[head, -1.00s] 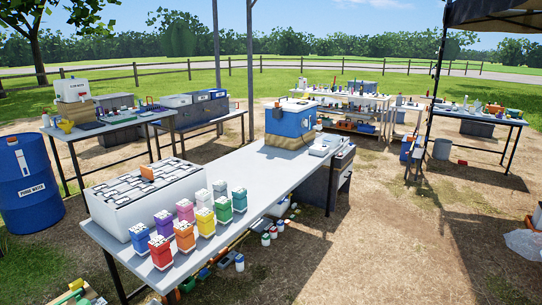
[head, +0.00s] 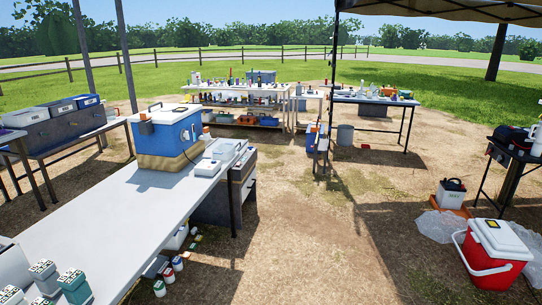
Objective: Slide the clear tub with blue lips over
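I cannot make out a clear tub with a blue lip for certain in the head view. Boxes with blue and pale tops (head: 55,108) stand in a row on the left bench, but their walls look grey, not clear. Small bins (head: 245,119) sit on the lower level of the white shelf at the back, too small to tell apart. Neither of my grippers is in view.
A long pale table (head: 110,210) runs from lower left, bearing a blue cooler (head: 167,140) and small jars (head: 74,285). A red cooler (head: 493,254) and crumpled clear sheeting (head: 434,226) lie right. Bare ground (head: 320,230) is open in the middle.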

